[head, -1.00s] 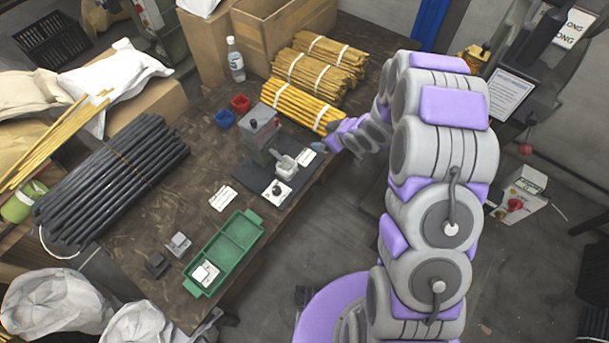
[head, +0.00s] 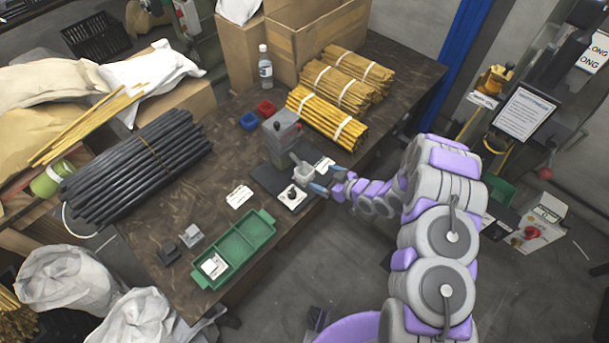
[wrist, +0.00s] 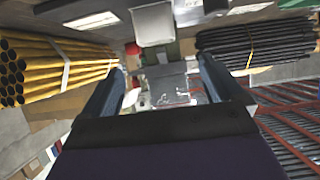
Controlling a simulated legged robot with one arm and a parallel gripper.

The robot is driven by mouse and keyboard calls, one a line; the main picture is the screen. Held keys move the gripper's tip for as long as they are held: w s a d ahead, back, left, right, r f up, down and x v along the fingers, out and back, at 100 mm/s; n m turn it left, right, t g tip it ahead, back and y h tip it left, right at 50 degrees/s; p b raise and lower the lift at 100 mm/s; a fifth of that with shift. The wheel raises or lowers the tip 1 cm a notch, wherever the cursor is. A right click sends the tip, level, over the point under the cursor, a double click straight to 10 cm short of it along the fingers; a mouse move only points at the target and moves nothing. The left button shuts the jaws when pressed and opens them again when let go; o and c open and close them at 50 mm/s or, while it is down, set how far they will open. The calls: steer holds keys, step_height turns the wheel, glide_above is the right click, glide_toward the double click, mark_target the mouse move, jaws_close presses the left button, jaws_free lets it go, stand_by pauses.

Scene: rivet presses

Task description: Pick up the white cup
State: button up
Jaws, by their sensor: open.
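A small pale grey-white cup-like piece (head: 303,172) is by the grey press block (head: 281,135) on a dark plate (head: 268,180) near the table's right edge. It looks like the white cup, but it is too small to be sure. My gripper (head: 322,178) is just to its right, with its blue fingers apart and pointing toward it. In the wrist view the two fingers (wrist: 165,90) frame a grey surface, and I see nothing clamped between them. I cannot tell which pale shape there is the cup.
A white square piece with a dark knob (head: 292,197) sits on the plate's front. A green tray (head: 234,249) is at the front.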

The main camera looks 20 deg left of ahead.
mark_target(304, 176)
steer(key=b+x, duration=0.1)
steer(key=x, duration=0.4)
steer(key=shift+w+f, duration=0.1)
steer(key=shift+w, duration=0.1)
steer(key=shift+b+x, duration=0.75)
steer(key=shift+x, duration=2.45)
steer(key=shift+d, duration=0.1)
steer(key=c, duration=1.1)
